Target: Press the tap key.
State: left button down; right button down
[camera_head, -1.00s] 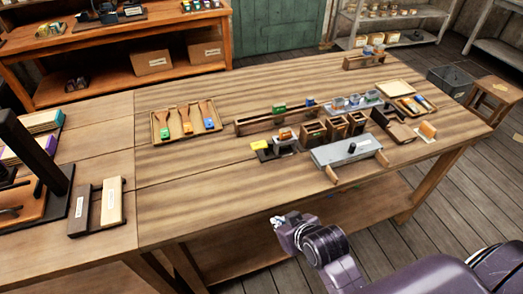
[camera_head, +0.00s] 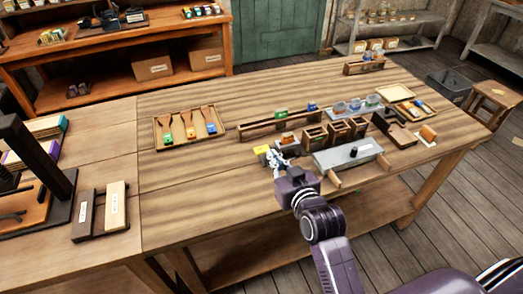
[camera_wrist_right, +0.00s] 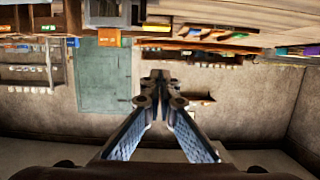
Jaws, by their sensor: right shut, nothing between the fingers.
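A small yellow-topped piece (camera_head: 262,150), which looks like the tap key, sits on the table near its middle front. It partly shows behind my right gripper, and its dark base is mostly hidden. A yellow patch (camera_wrist_right: 156,28) at the top of the upside-down right wrist view looks like the same piece. My right gripper (camera_head: 272,157) is shut and empty, its tips just right of and slightly in front of the yellow top; contact cannot be told. The shut fingers (camera_wrist_right: 157,78) also show in the right wrist view. My left gripper is not in view.
Right of the gripper stand small wooden boxes (camera_head: 335,132) and a grey-topped stand with a black knob (camera_head: 348,153). A long wooden rack (camera_head: 258,128) lies behind. Bare table lies between the tray and the front edge.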

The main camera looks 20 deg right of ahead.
jog(key=shift+w, duration=0.1)
jog(key=p, duration=0.2)
send_over(265, 152)
jog(key=s+a, duration=0.1)
jog(key=a, duration=0.1)
notch_tip(265, 152, down, 2)
jog(key=f, duration=0.2)
jog(key=shift+d+f, duration=0.2)
jog(key=shift+f, duration=1)
jog(key=shift+f, duration=0.1)
